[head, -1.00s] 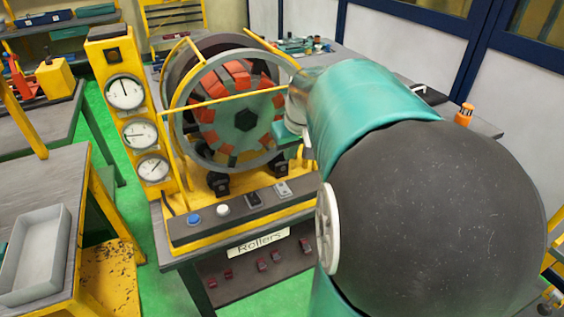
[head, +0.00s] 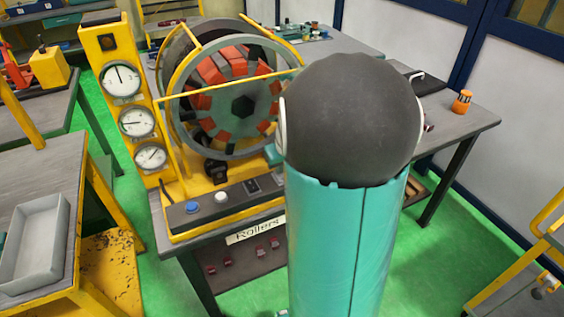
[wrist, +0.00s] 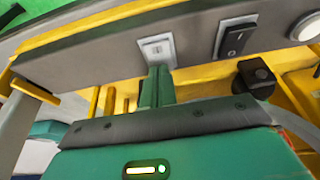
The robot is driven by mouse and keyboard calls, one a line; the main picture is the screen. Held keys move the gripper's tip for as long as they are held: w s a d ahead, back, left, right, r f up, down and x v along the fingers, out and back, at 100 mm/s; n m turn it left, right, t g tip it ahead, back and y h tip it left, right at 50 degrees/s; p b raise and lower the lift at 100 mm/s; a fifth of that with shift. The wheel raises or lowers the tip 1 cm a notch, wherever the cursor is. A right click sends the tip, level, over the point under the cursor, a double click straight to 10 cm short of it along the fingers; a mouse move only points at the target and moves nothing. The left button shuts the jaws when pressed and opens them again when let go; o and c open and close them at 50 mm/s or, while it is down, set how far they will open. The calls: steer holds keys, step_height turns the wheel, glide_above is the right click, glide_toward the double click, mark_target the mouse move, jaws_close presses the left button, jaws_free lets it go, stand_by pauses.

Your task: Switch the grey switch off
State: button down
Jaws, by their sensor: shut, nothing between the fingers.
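The grey switch (wrist: 157,48) shows in the wrist view as a light plate with a small rocker, set in the dark panel (wrist: 100,55) at upper centre. My gripper (wrist: 159,70) is shut and empty. Its green fingertips lie right at the lower edge of the switch plate; I cannot tell whether they touch it. The lower part of the rocker is close to the fingertips, and its on or off position is unclear. In the head view my arm hides the grey switch and most of my gripper.
A black switch (wrist: 235,40) and a white button (wrist: 305,26) sit right of the grey switch in the wrist view. The head view shows a blue button (head: 192,207), the stator in its yellow frame (head: 228,95) and a column of gauges (head: 121,80).

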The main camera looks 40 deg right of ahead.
steer(key=shift+f, duration=0.1)
steer(key=shift+w+f+g, duration=0.15)
steer(key=shift+g, duration=0.25)
steer(key=shift+s+a+f, duration=0.1)
steer(key=shift+s+a, duration=0.05)
steer(key=shift+s, duration=0.35)
steer(key=shift+s+a, duration=0.15)
steer(key=shift+s, duration=0.3)
steer(key=shift+w, duration=0.1)
steer(key=shift+d+r, duration=0.1)
steer(key=shift+r, duration=0.75)
steer(key=v, duration=1.2)
steer(key=shift+s+r, duration=0.2)
steer(key=shift+s, duration=0.15)
